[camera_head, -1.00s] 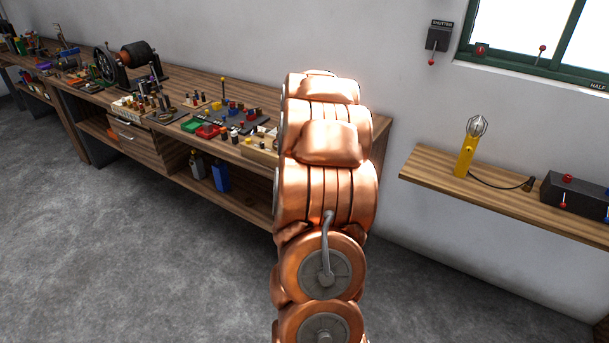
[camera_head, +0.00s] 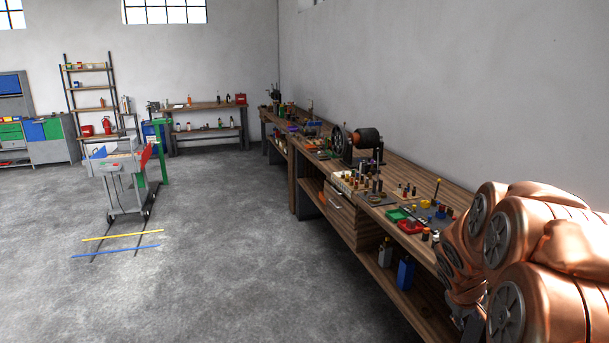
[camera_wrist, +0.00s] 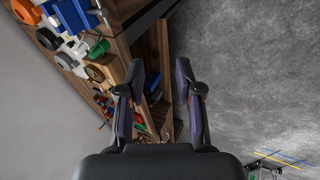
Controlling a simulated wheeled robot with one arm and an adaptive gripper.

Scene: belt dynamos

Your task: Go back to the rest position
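My gripper (camera_wrist: 159,68) shows in the wrist view with its two dark fingers apart and nothing between them. It points along the front of the wooden workbench (camera_wrist: 151,70), with grey floor to the right. In the head view my copper arm is folded at the lower right, over the near end of the workbench (camera_head: 345,222). My gripper is not clearly visible there, as the arm links hide it.
The bench carries a belt machine (camera_head: 362,142), a red tray (camera_head: 411,227) and a green tray (camera_head: 398,214). A blue container (camera_head: 405,273) stands on its lower shelf. A wheeled cart (camera_head: 125,170) stands at left. The grey floor (camera_head: 225,250) between is clear.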

